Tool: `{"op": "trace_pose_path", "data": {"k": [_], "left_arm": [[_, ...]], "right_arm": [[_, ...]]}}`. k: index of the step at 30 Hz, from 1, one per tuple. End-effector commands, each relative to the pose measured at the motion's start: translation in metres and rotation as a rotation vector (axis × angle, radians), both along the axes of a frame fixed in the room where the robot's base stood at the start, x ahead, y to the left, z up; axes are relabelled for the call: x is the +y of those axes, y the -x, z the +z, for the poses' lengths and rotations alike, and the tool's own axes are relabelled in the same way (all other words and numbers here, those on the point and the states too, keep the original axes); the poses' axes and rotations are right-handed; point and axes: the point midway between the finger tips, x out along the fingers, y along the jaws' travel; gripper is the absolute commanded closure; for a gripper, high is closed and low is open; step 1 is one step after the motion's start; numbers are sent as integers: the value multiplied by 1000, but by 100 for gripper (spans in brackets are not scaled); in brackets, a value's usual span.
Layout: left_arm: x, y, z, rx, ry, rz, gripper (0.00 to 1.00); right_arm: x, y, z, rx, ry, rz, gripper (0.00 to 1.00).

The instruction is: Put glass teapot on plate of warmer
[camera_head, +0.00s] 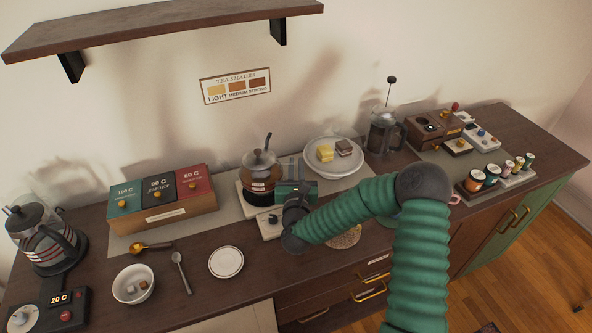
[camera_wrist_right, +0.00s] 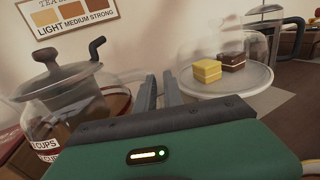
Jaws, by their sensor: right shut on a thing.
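The glass teapot (camera_head: 261,173), with a dark lid and spout and dark liquid inside, is upright at the warmer in the head view. It also shows at the left of the right wrist view (camera_wrist_right: 68,98). The warmer (camera_head: 269,223) is a pale unit with a dark knob on its front. Its plate is hidden under the teapot, and I cannot tell whether the teapot touches it. My right gripper (camera_head: 285,188) is shut at the teapot's right side, on its handle, which the gripper hides. My left gripper is out of view.
A glass-domed plate with small cakes (camera_head: 335,157) stands close right of my right gripper. A French press (camera_head: 384,132) is beyond it. Tea boxes (camera_head: 163,200) stand left of the teapot. A small saucer (camera_head: 226,262) and a bowl (camera_head: 133,284) lie in front.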

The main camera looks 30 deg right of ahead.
Motion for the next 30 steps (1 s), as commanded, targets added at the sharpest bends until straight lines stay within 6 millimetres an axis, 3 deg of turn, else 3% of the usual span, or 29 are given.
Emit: {"op": "trace_pose_path", "data": {"k": [8, 15, 21, 22, 26, 30], "left_arm": [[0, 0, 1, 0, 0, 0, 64], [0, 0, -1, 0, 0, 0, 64], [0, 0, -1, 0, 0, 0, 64], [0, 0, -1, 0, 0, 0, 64], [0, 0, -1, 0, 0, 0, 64], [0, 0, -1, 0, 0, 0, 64]], "right_arm": [[-13, -18, 1, -6, 3, 2, 100], [-14, -17, -34, -3, 0, 3, 100], [-14, -17, -36, -5, 0, 1, 100], [-14, -16, -37, -1, -1, 1, 87], [-14, -16, -37, 0, 0, 1, 70], [-13, -17, -37, 0, 0, 2, 66]]}}
